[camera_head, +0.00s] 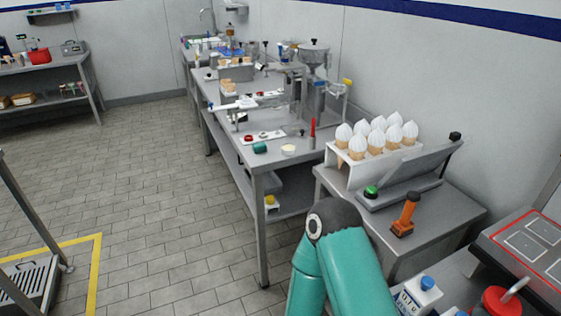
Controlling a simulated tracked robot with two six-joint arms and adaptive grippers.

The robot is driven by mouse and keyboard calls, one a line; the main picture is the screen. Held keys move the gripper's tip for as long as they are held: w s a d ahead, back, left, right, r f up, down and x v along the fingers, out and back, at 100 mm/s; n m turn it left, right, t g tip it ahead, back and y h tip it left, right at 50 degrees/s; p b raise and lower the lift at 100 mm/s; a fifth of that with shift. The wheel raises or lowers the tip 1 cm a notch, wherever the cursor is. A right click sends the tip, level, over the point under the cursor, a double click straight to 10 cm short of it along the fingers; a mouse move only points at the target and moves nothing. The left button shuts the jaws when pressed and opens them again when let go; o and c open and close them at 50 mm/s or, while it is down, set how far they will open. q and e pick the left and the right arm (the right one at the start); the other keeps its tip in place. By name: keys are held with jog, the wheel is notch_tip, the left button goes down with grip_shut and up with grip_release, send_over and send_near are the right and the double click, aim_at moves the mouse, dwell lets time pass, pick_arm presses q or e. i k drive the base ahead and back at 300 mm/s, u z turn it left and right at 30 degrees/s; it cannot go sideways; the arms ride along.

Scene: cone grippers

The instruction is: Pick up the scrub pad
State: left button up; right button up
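A small dark green block (260,148), which looks like the scrub pad, lies at the near left corner of the long steel table. It is small in the picture, so I cannot be sure of its kind. Neither of my grippers shows in the head view. No gripper is seen touching the green block.
The long steel table (275,160) carries a dispensing machine (313,80) and small items. A side counter (450,215) holds a white rack of cones (335,155), an orange handled tool (406,217) and a green button (371,191). The tiled floor to the left is mostly clear.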

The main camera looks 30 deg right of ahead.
aim_at(259, 147)
jog(key=z, duration=0.2)
jog(key=k, duration=0.3)
jog(key=z, duration=0.35)
jog(key=i, duration=1.7)
jog(key=u, duration=0.05)
